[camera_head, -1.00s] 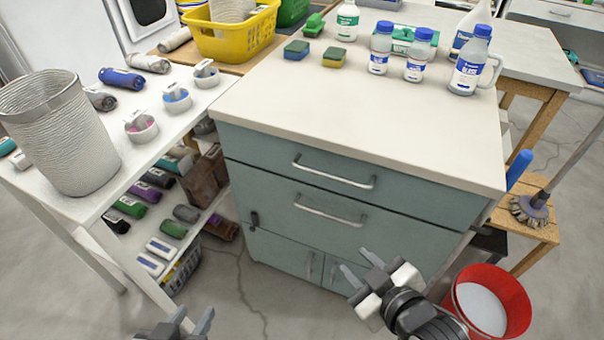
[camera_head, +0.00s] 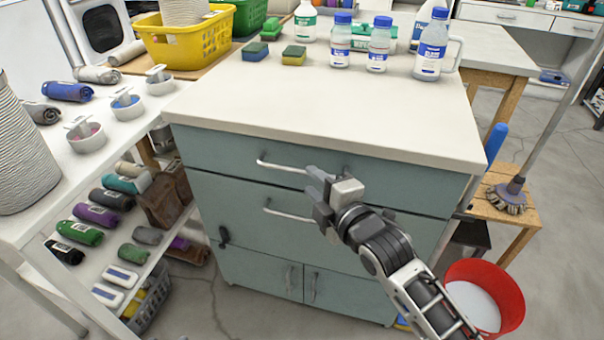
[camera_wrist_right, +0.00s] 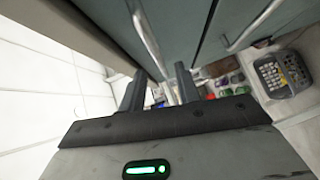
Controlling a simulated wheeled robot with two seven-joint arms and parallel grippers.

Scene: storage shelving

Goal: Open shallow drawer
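The shallow drawer (camera_head: 235,149) is the top drawer of a grey-green cabinet and is closed. Its silver bar handle (camera_head: 278,166) shows at the left; its right part is hidden behind my right gripper. My right gripper (camera_head: 318,187) is in front of the drawer at the handle's right part. In the right wrist view the two dark fingers (camera_wrist_right: 161,80) stand apart. The handle (camera_wrist_right: 147,38) runs down toward the gap between them there; I cannot tell whether they touch it. My left gripper is not in view.
A second drawer with its own handle (camera_head: 287,214) lies just below, above cupboard doors. The white countertop (camera_head: 330,110) overhangs the drawer. A red bucket (camera_head: 512,300) stands on the floor at right. A white shelf unit (camera_head: 130,165) stands at left.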

